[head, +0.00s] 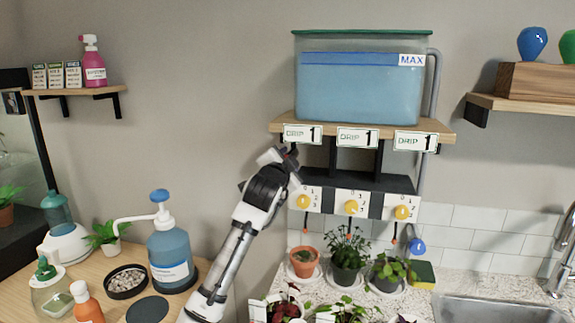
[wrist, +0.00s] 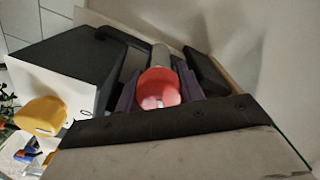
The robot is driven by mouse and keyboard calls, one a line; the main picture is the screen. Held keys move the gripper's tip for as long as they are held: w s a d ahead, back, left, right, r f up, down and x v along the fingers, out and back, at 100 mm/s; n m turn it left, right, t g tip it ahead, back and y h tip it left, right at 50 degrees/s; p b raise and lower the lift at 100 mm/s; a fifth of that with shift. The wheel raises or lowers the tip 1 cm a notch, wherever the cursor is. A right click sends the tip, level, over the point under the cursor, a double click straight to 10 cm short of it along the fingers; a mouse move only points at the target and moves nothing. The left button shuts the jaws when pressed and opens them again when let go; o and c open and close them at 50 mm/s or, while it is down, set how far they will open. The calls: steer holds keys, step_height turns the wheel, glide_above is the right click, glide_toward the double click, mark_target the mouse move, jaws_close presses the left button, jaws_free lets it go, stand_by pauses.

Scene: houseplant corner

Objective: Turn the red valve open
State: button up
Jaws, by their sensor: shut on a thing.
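The red valve (wrist: 160,86) is a round red knob with a pale centre in the wrist view, on a grey pipe end. My gripper (wrist: 158,80) has its purple-padded fingers on either side of it and is shut on it. In the head view my gripper (head: 284,158) is at the left end of the shelf under the water tank (head: 360,90), and it hides the valve there. How far the valve is turned cannot be told.
Three yellow dials (head: 351,207) sit on white plates just below and right of my gripper; one yellow dial (wrist: 40,116) is close in the wrist view. The wooden tank shelf (head: 330,145) is directly above. Potted plants (head: 347,255) stand below. Bare wall lies left of my arm.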

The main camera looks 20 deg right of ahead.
steer(key=m, duration=0.3)
steer(key=shift+f+m+b, duration=0.1)
steer(key=shift+m+b, duration=0.2)
steer(key=shift+b, duration=0.05)
steer(key=shift+m, duration=1.9)
steer(key=o, duration=1)
steer(key=shift+c, duration=0.2)
steer(key=b+v, duration=0.5)
steer(key=v, duration=0.9)
